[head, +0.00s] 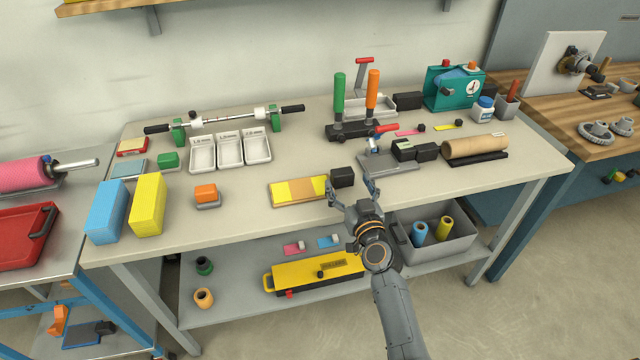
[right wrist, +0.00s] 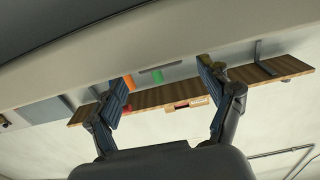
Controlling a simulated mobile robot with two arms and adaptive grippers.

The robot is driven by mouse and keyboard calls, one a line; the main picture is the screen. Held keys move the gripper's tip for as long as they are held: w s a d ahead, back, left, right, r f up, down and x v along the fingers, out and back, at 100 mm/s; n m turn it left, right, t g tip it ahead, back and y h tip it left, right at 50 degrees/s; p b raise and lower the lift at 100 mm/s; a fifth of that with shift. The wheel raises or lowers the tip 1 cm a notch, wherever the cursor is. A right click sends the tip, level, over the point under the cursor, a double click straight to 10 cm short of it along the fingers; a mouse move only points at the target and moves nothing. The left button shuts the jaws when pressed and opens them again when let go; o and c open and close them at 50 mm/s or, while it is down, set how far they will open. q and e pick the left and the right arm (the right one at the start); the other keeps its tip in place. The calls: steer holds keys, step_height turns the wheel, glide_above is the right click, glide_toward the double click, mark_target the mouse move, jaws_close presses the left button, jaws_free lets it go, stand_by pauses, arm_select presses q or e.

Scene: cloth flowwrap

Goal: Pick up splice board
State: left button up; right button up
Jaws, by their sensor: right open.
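A flat board with yellow and tan patches (head: 298,190), which I take for the splice board, lies near the table's front edge. A black block (head: 343,177) sits at its right end; I cannot tell whether they are joined. My right gripper (head: 349,184) is open and empty, with its fingers spread at the table's front edge around the black block in the picture. The right wrist view shows the open fingers (right wrist: 165,88) with nothing between them. My left gripper is not in view.
A grey plate (head: 388,164) and a tan roll (head: 475,147) lie to the right. An orange-topped block (head: 206,193) and yellow (head: 147,204) and blue (head: 112,211) blocks stand to the left. White trays (head: 230,164) and green and orange handles (head: 372,90) stand behind. A grey bin (head: 465,240) is below.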

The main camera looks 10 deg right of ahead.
mark_target(344, 175)
steer(key=w, duration=0.3)
steer(key=shift+w+a, duration=0.1)
steer(key=shift+w, duration=0.1)
steer(key=shift+c, duration=0.4)
steer(key=c, duration=1.2)
steer(key=shift+r, duration=0.1)
steer(key=shift+c, duration=0.2)
